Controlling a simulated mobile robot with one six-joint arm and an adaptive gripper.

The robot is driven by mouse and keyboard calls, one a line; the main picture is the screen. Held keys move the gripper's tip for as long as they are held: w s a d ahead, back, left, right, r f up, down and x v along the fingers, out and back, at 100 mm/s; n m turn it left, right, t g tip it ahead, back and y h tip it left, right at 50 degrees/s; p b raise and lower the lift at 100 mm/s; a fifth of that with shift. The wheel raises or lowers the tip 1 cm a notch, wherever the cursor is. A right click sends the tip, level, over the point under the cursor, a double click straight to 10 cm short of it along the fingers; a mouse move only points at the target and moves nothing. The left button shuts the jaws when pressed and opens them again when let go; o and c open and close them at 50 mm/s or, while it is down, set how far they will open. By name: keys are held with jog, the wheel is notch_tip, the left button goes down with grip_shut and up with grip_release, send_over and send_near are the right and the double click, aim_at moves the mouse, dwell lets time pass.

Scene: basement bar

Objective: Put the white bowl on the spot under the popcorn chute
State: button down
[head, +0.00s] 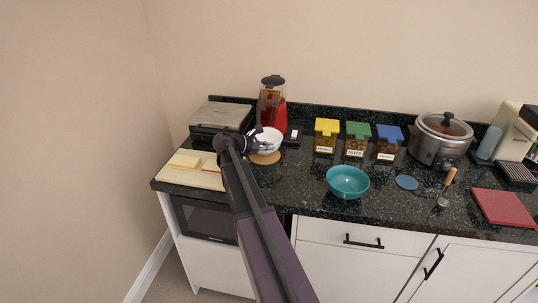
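The white bowl (270,140) is in the head view, left of the middle, in front of a red appliance with a clear upper part and dark lid (272,106), which looks like the popcorn maker. A round tan spot (266,158) shows below and in front of the bowl. I cannot tell whether the bowl rests on it or hangs just above. My gripper (256,138) is at the bowl's left rim, seeming to touch it. Its fingers are too small and partly hidden to show whether they are shut on the rim. The chute is not clearly visible.
A grill press (221,116) and a cream board (193,178) stand left. A teal bowl (348,181), yellow (327,135), green (357,138) and blue-lidded (388,142) containers and a slow cooker (440,140) stand right. The dark counter (300,180) is clear between the spot and teal bowl.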

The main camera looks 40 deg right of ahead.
jog(key=shift+f+b, duration=0.85)
jog(key=shift+f, duration=0.3)
jog(key=shift+f, duration=0.2)
jog(key=c, duration=0.8)
grip_release()
jog(key=shift+r, duration=0.1)
jog(key=shift+r, duration=0.15)
jog(key=shift+a+r, duration=0.1)
jog(key=shift+a, duration=0.1)
jog(key=p+v, duration=0.4)
jog(key=v, duration=0.7)
jog(key=shift+a, duration=0.3)
jog(key=shift+w, duration=0.1)
